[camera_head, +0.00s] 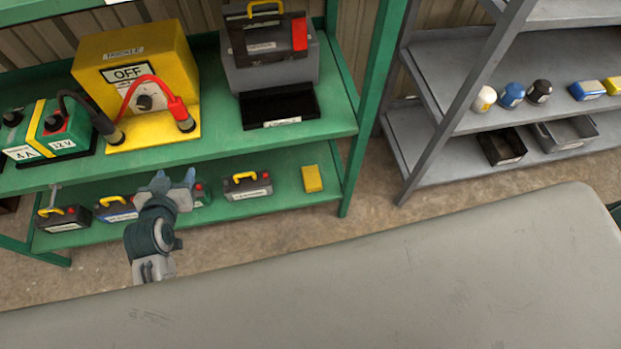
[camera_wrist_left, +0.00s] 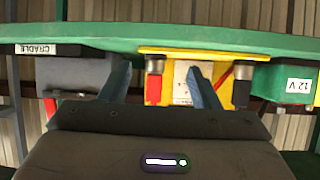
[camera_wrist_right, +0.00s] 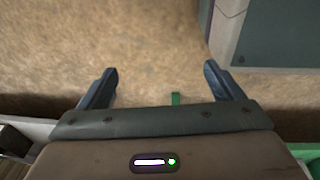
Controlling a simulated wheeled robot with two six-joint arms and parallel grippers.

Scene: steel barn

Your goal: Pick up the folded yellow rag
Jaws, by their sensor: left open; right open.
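The folded yellow rag (camera_head: 312,179) appears as a small flat yellow block at the right end of the green rack's lower shelf (camera_head: 281,206). My left gripper (camera_head: 175,180) is open, in front of that shelf and well to the left of the rag. In the left wrist view its open fingers (camera_wrist_left: 160,80) point at the rack, with nothing between them; I cannot make out the rag there. My right gripper (camera_wrist_right: 160,73) is open and empty over bare floor in the right wrist view. It is not visible in the head view.
Several black batteries with yellow handles, one a battery (camera_head: 247,185), stand left of the rag. A yellow switch box (camera_head: 135,65) and a cradle (camera_head: 275,108) stand on the shelf above. A green post (camera_head: 362,110) rises right of the rag. A grey surface (camera_head: 400,290) fills the foreground.

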